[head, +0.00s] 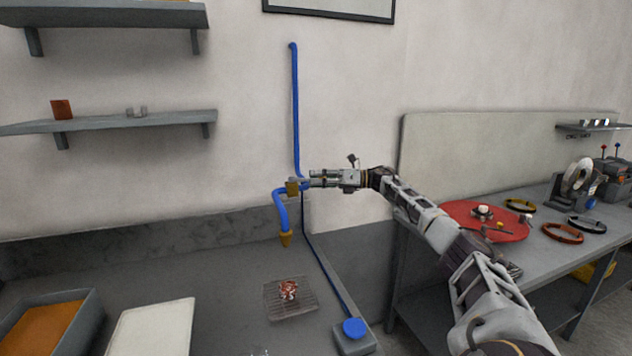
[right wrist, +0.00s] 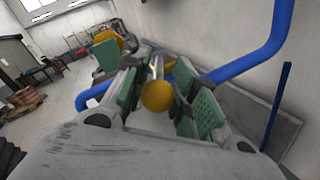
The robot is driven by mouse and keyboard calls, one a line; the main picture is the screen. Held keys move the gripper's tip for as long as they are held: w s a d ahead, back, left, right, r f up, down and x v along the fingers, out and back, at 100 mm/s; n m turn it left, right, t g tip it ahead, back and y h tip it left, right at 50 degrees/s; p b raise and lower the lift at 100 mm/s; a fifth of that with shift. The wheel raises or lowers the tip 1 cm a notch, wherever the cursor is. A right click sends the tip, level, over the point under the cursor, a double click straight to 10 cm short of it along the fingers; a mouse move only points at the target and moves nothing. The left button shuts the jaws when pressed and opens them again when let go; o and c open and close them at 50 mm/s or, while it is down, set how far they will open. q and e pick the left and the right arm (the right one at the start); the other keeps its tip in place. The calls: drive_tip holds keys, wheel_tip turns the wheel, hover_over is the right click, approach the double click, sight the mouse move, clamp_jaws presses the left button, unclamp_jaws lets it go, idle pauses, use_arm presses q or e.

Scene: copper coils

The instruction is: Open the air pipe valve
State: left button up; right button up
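The blue air pipe (head: 295,110) runs down the wall and bends to a brass nozzle (head: 286,239) above the grey bench. A brass fitting (head: 292,188) sits at the bend, partly behind my right gripper (head: 301,182). In the right wrist view, a round yellow-brass knob (right wrist: 157,96) on a thin metal stem lies between the green-padded fingers of my right gripper (right wrist: 158,75). The fingers are apart, with gaps showing on both sides of the knob. The blue pipe (right wrist: 262,55) passes close behind the fingers. My left gripper is not in view.
A wire rack with a copper coil (head: 289,289) lies under the nozzle. A blue button box (head: 354,331) is on the bench's right edge, and trays (head: 52,325) are at left. A second table (head: 560,210) with a red disc (head: 480,222) and rings stands at right.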

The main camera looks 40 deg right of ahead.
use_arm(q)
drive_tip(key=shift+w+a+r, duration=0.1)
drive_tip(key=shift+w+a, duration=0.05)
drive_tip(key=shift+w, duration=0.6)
use_arm(e)
drive_tip(key=shift+s+f, duration=0.1)
drive_tip(key=shift+s+d, duration=0.35)
drive_tip(key=shift+d, duration=0.1)
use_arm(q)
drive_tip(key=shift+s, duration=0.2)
use_arm(e)
drive_tip(key=v, duration=0.7)
